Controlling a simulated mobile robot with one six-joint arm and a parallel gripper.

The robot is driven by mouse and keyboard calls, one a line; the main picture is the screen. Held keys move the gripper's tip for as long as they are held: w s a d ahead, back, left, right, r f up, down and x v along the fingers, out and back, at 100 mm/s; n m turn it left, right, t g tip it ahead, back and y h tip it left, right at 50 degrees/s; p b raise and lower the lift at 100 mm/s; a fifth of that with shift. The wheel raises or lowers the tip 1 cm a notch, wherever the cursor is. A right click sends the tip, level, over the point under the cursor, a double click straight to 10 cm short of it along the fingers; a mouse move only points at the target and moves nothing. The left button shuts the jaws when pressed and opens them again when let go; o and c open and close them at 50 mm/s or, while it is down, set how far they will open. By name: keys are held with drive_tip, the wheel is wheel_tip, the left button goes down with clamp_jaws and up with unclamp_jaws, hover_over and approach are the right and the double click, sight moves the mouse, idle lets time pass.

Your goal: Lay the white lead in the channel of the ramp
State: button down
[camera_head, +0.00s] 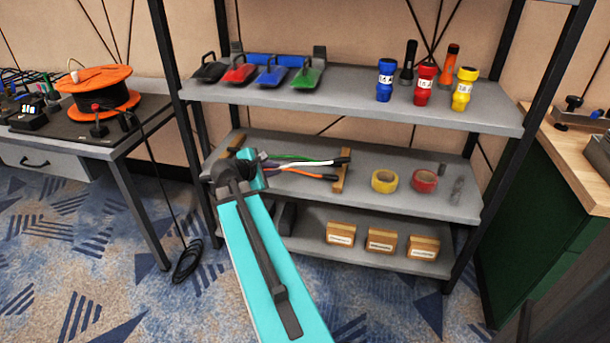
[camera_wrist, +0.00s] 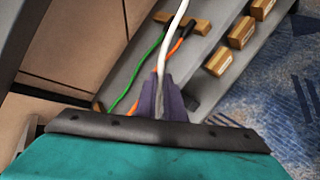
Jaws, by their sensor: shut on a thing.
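The white lead (camera_head: 310,163) is at the middle shelf, between a green lead (camera_head: 295,157) and an orange lead (camera_head: 310,174). In the wrist view the white lead (camera_wrist: 178,22) runs up from between the fingers of my gripper (camera_wrist: 162,82), which is shut on it. I cannot make out a ramp with a channel in either view.
Wooden rests (camera_head: 342,172) stand on the middle shelf (camera_head: 400,199), with yellow tape (camera_head: 384,181) and red tape (camera_head: 424,181) at right. Boxes (camera_head: 381,241) sit below; torches and coloured tools above. A dark shelf post (camera_head: 180,110) is left. A desk holds an orange cable reel (camera_head: 98,78).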

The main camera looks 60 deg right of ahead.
drive_tip(key=w+a+r+n+t+y, duration=0.35)
drive_tip(key=w+a, duration=0.45)
drive_tip(key=a, duration=0.6)
drive_tip(key=w+a+r+n+t+y, duration=0.25)
drive_tip(key=w+a+r+n, duration=0.25)
drive_tip(key=w+a, duration=0.65)
drive_tip(key=w+a+r+n+t+y, duration=0.2)
drive_tip(key=w+a+r+n+t, duration=0.25)
drive_tip(key=a, duration=1.25)
drive_tip(key=a+r+n+y+p, duration=0.3)
drive_tip(key=a+r+p, duration=0.4)
drive_tip(key=r+p, duration=0.5)
drive_tip(key=n+p, duration=0.1)
drive_tip(key=p, duration=0.3)
drive_tip(key=shift+y+p, duration=0.3)
drive_tip(key=shift+y, duration=0.1)
drive_tip(key=shift+a, duration=0.1)
